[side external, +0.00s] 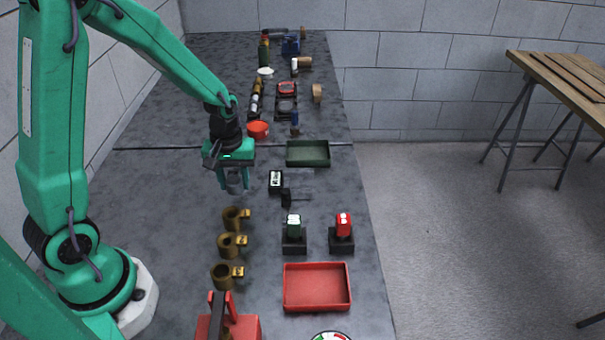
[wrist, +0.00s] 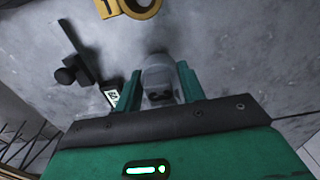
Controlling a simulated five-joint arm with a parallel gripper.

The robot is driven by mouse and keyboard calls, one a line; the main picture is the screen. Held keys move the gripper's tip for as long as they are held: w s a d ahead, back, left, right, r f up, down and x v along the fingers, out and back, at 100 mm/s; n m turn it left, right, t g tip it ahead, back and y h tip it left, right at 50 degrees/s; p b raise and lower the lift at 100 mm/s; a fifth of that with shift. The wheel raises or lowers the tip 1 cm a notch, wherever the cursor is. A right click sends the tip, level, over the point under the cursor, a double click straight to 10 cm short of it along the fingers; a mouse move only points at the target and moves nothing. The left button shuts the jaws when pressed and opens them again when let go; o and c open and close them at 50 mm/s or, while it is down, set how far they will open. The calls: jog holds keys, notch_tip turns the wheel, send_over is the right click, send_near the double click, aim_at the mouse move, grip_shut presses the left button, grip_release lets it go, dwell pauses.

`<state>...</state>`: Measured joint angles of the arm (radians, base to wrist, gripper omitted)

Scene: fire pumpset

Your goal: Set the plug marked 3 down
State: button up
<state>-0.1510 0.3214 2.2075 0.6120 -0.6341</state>
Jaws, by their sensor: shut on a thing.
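My gripper (side external: 233,186) is shut on a grey, rounded plug (side external: 236,183), held above the table left of centre. The plug also shows between the fingers of my gripper (wrist: 158,72) in the wrist view, as a grey rounded body (wrist: 158,76). No number can be read on it. Three brass holders with yellow tags stand in a column in front of the gripper: the far one (side external: 232,218), the middle one (side external: 228,245) and the near one (side external: 222,275). A yellow tag marked 1 (wrist: 109,7) shows at the top of the wrist view.
A small dark block with a white label (side external: 275,180) and a black tool (side external: 288,197) lie right of the gripper. A green tray (side external: 307,153) and red tray (side external: 317,287) are on the right.

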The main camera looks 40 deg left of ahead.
aim_at(232, 173)
jog(key=shift+f, duration=1.55)
jog(key=shift+f, duration=0.2)
jog(key=o, duration=1.2)
jog(key=shift+r, duration=0.15)
jog(key=shift+a+r, duration=0.1)
jog(key=shift+r, duration=3.65)
